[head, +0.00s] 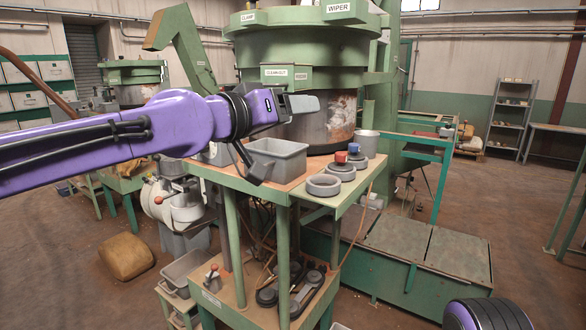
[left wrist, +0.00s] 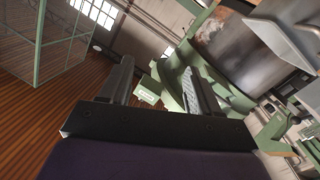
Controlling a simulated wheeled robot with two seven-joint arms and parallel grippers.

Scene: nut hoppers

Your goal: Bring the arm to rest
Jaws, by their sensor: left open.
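My left arm (head: 110,140), purple with black cables, reaches in from the left of the head view, stretched out across the front of the green machine. My left gripper (head: 284,132) is in front of the machine, above the green stand with the grey bin. Its fingers are apart with nothing between them. The left wrist view also shows the two fingers (left wrist: 157,75) spread and empty, with the scene tilted behind. A purple and black part of my own body shows at the bottom right of the head view. The right gripper is out of view.
A grey bin (head: 277,158) stands on the green stand, close to the gripper. Grey rings (head: 324,185), red and blue knobbed pieces and a metal cup (head: 366,143) are to its right. The large green machine (head: 305,50) rises behind.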

